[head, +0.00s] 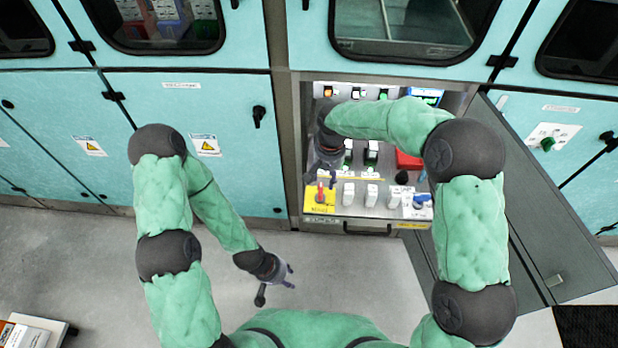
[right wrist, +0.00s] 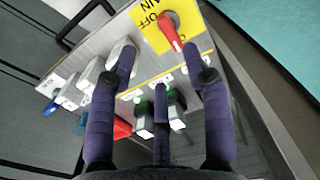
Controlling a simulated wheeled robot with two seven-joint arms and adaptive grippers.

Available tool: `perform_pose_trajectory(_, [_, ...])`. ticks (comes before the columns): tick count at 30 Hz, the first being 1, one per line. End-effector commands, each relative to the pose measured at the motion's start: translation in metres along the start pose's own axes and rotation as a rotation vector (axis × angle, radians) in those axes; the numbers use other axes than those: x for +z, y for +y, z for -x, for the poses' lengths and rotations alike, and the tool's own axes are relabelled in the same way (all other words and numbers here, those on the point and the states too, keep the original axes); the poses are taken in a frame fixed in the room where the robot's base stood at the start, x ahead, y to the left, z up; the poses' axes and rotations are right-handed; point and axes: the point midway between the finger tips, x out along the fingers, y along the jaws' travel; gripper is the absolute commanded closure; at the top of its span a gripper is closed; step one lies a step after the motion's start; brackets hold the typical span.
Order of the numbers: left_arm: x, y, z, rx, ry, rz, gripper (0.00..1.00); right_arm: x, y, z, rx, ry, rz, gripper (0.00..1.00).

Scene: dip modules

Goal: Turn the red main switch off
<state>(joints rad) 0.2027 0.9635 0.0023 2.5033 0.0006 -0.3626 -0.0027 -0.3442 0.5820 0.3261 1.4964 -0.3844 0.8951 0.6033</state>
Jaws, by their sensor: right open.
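The red main switch (head: 320,194) sits on a yellow plate (head: 316,206) at the front left of the control panel in the head view. In the right wrist view the red handle (right wrist: 171,31) stands at a slant on the yellow plate (right wrist: 151,42), with "OFF" lettering beside it. My right gripper (head: 321,179) is open over the panel, close to the switch. In the right wrist view its purple fingers (right wrist: 158,58) are spread and empty, with the red handle beyond the fingertips, apart from them as far as I can tell. My left gripper (head: 289,276) hangs open and empty above the floor.
White switches (head: 371,195), green switches (head: 371,154) and a red block (head: 407,160) crowd the panel. An open grey cabinet door (head: 545,225) stands to the right. A dark drawer handle (head: 367,230) lies below.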

Motion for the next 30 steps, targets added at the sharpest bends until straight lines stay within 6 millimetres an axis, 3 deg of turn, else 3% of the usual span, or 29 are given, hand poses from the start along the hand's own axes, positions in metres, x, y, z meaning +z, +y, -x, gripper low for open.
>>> perform_pose_trajectory(3, [0.000, 0.000, 0.000, 0.000, 0.000, 0.000, 0.60, -0.004, -0.003, 0.017, 0.026, 0.009, -0.006, 0.51])
perform_pose_trajectory(7, [0.000, -0.001, -0.003, 0.000, -0.001, 0.000, 0.60, -0.005, -0.003, 0.012, 0.034, 0.008, -0.010, 0.51])
perform_pose_trajectory(21, [-0.001, -0.010, -0.028, 0.000, -0.001, 0.000, 0.60, -0.005, 0.000, -0.066, 0.032, 0.007, -0.009, 0.51])
perform_pose_trajectory(30, [-0.001, -0.012, -0.035, 0.000, -0.001, 0.000, 0.60, -0.006, 0.000, -0.088, 0.031, 0.009, -0.009, 0.51])
